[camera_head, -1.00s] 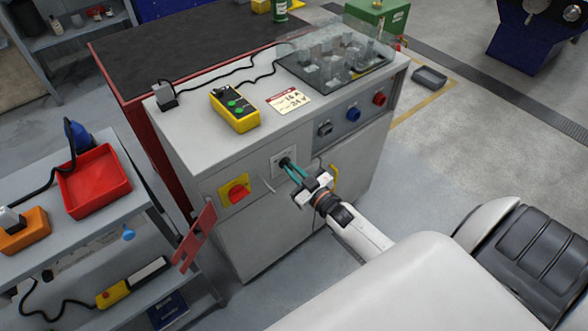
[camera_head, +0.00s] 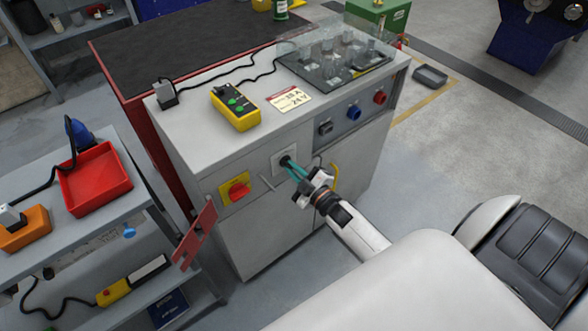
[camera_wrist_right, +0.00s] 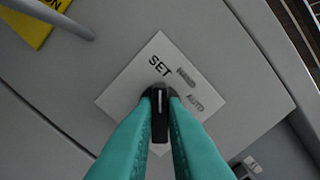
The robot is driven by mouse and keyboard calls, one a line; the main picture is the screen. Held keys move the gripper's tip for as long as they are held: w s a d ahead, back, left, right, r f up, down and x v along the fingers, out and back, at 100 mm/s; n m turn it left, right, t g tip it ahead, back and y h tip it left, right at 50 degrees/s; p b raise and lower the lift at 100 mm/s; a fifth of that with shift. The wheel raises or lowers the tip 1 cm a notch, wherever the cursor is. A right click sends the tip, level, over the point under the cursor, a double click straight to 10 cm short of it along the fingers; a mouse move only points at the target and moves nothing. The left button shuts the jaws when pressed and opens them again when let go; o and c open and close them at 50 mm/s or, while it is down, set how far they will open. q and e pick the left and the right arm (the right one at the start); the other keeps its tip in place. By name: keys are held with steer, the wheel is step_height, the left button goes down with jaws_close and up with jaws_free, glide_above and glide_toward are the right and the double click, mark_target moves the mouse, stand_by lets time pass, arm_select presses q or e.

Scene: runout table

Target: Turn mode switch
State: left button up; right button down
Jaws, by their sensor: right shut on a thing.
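The mode switch (camera_wrist_right: 159,108) is a small black knob with a white line, on a pale label plate (camera_wrist_right: 124,92) marked SET, HAND and AUTO. In the wrist view its white line runs nearly straight up the picture, between the words SET and HAND. In the head view the plate (camera_head: 279,164) is on the front of the grey cabinet, with the knob (camera_head: 285,161) on it. My right gripper (camera_wrist_right: 160,112) has its teal fingers shut on the knob, one on each side; it also shows in the head view (camera_head: 289,167). My left gripper is not in view.
A red rotary switch on a yellow plate (camera_head: 234,188) is left of the mode switch, with a thin grey lever (camera_head: 267,183) between. A yellow control box (camera_head: 235,108) lies on the cabinet top (camera_head: 190,110).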

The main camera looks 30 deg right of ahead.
stand_by(0.3)
steer(key=c, duration=1.5)
jaws_free()
steer(key=s, duration=0.8)
steer(key=s+d, duration=0.1)
steer(key=s, duration=0.3)
steer(key=shift+b, duration=0.4)
